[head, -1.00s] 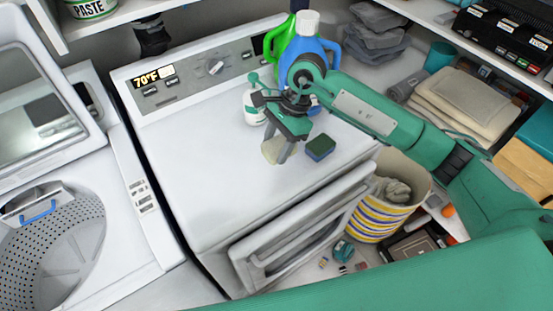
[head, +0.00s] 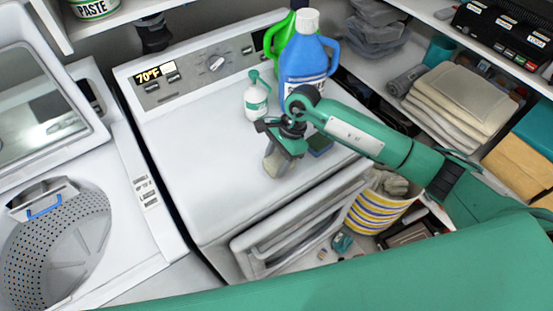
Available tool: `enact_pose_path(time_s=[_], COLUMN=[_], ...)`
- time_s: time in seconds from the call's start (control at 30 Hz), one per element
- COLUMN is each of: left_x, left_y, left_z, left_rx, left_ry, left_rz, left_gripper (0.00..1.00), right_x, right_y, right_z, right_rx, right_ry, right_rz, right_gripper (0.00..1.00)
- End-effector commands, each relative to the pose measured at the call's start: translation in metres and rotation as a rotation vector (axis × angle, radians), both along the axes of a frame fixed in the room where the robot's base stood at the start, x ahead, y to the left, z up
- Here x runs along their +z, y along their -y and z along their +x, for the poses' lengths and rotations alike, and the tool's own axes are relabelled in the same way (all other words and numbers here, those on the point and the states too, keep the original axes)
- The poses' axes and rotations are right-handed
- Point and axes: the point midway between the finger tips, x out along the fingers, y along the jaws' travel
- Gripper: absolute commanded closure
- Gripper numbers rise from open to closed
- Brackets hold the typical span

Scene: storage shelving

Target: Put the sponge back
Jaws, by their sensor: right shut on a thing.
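My right gripper (head: 277,164) reaches over the top of the white front-loading machine (head: 205,155) and points down. It is shut on a small pale beige thing (head: 279,170), mostly hidden by the fingers; I cannot tell exactly what it is. A sponge (head: 320,144), blue with a dark green top, lies on the machine top just right of the gripper, partly hidden by my right arm. The gripper appears apart from this sponge. My left gripper is not in view.
An open top-loading washer (head: 150,215) is at left. The machine top's left part is clear.

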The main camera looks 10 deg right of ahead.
Motion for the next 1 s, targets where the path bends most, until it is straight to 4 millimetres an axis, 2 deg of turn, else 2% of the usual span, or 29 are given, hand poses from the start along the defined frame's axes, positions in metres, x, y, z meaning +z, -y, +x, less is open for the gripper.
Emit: enact_pose_path(time_s=[0.03,0.07,0.17,0.43,0.57,0.6,0.67,1.0], left_x=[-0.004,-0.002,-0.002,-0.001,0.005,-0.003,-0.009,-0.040], left_y=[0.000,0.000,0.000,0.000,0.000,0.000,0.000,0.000], left_z=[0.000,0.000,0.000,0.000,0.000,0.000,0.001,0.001], left_rx=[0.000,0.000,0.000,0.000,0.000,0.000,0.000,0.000], left_ry=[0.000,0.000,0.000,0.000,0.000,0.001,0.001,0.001], left_rz=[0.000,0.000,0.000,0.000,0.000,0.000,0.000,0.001], left_gripper=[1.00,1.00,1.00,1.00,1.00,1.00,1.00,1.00], right_x=[-0.003,-0.002,-0.001,-0.001,0.004,0.005,0.014,0.080], right_y=[0.000,0.000,0.000,0.000,0.000,0.003,0.006,0.032], right_z=[0.000,0.000,0.000,0.000,0.000,0.002,0.004,0.014], right_rx=[0.000,0.000,0.000,0.000,0.000,0.000,0.000,0.000], right_ry=[0.000,0.000,0.000,0.000,0.000,0.004,0.006,0.005], right_rz=[0.000,0.000,0.000,0.000,0.000,-0.001,0.000,0.000], right_gripper=[0.69,0.47,0.29,0.29,0.29,0.29,0.29,0.29])
